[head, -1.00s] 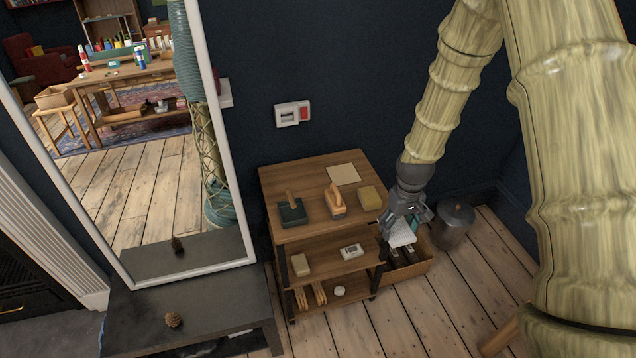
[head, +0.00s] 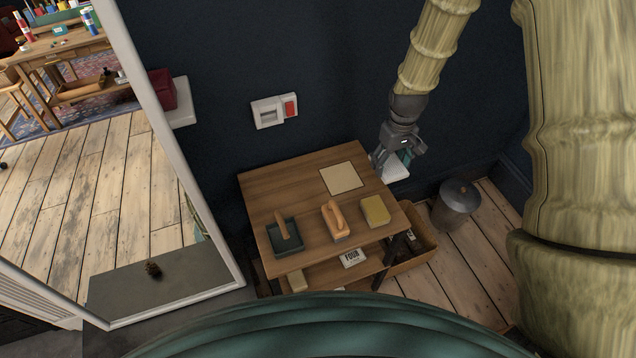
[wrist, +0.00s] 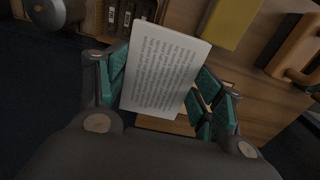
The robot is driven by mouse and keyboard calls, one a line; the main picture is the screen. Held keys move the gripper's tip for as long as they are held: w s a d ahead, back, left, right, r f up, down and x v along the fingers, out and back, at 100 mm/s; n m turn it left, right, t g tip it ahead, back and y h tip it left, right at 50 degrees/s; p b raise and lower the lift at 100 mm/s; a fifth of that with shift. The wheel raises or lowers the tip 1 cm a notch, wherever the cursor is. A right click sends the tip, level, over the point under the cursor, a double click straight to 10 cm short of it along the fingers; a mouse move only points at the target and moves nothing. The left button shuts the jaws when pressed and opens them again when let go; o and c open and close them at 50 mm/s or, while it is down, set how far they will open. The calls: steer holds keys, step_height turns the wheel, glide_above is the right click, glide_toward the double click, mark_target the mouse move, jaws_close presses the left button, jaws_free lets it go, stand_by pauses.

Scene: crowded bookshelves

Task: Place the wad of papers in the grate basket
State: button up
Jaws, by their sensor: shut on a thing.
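The wad of papers (wrist: 165,68) is a white printed stack between the teal-padded fingers of my gripper (wrist: 158,88) in the wrist view. In the head view my gripper (head: 393,158) is shut on the wad (head: 396,170), beside the back right corner of the small shelf unit. The wad hangs tilted, clear of the shelf top as far as I can tell. I cannot make out the grate basket in any current view; only a dark fireplace corner (head: 18,328) shows at the lower left.
The wooden shelf unit (head: 285,185) carries a tray with a handle (head: 285,238), a wooden float (head: 335,220) and a yellow block (head: 375,210). A wooden crate (head: 418,258) and a lidded metal bin (head: 457,203) stand right.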

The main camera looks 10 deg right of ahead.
steer(key=p, duration=0.2)
glide_above(339, 193)
steer(key=d, duration=0.2)
step_height(339, 193, down, 6)
steer(key=shift+a, duration=0.1)
steer(key=shift+a+f+p, duration=0.4)
steer(key=shift+a+f, duration=0.2)
steer(key=shift+a, duration=0.1)
steer(key=shift+a+f, duration=0.25)
steer(key=shift+f, duration=0.05)
steer(key=shift+f, duration=0.1)
steer(key=o, duration=1)
steer(key=shift+o, duration=0.2)
